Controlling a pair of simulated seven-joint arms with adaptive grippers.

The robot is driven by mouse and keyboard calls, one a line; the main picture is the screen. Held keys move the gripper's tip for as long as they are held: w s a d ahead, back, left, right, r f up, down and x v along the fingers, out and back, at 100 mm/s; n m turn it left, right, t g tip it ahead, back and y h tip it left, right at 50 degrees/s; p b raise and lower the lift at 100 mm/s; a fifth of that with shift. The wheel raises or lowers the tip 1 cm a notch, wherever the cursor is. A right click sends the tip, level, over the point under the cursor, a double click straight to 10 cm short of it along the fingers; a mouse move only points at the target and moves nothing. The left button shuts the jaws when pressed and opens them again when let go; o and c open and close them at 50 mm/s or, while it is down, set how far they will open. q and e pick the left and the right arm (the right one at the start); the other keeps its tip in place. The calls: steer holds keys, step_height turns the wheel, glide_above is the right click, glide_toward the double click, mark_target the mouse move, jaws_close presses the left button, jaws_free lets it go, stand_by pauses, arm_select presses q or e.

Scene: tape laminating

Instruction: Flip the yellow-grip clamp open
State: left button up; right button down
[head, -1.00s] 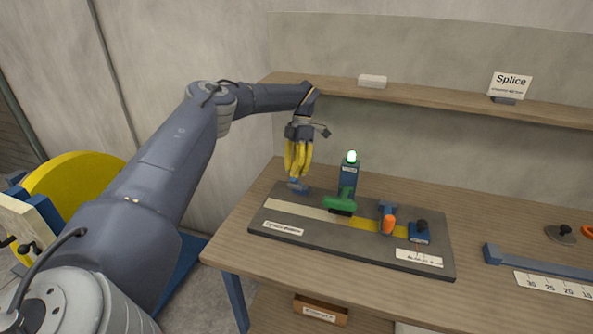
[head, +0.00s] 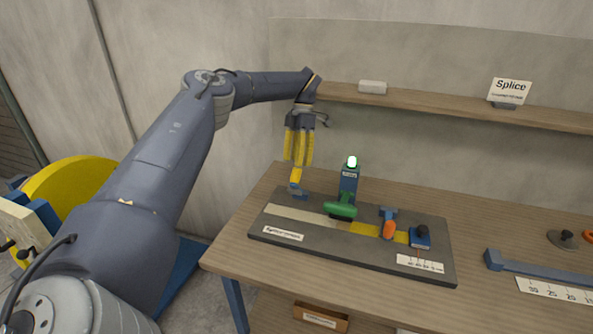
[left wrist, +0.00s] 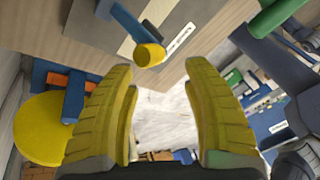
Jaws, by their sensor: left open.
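The yellow-grip clamp (head: 296,178) stands at the left end of the dark splice fixture (head: 275,248), its yellow grip tilted up from a blue base. In the left wrist view the yellow grip (left wrist: 149,55) shows end-on with its blue arm behind it. My left gripper (head: 297,165), with yellow ribbed fingers, is just above the clamp. In the left wrist view my left gripper (left wrist: 165,150) is open, with wide empty space between the fingers and the grip beyond them. My right gripper is not in view.
A green-handled clamp (head: 341,210), an orange-grip clamp (head: 389,229) and a blue block with a black knob (head: 420,237) sit along the fixture. A post with a lit green lamp (head: 351,162) stands behind. A shelf (head: 440,104) runs along the wall.

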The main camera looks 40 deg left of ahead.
arm_select(q)
steer(key=shift+r, duration=2.3)
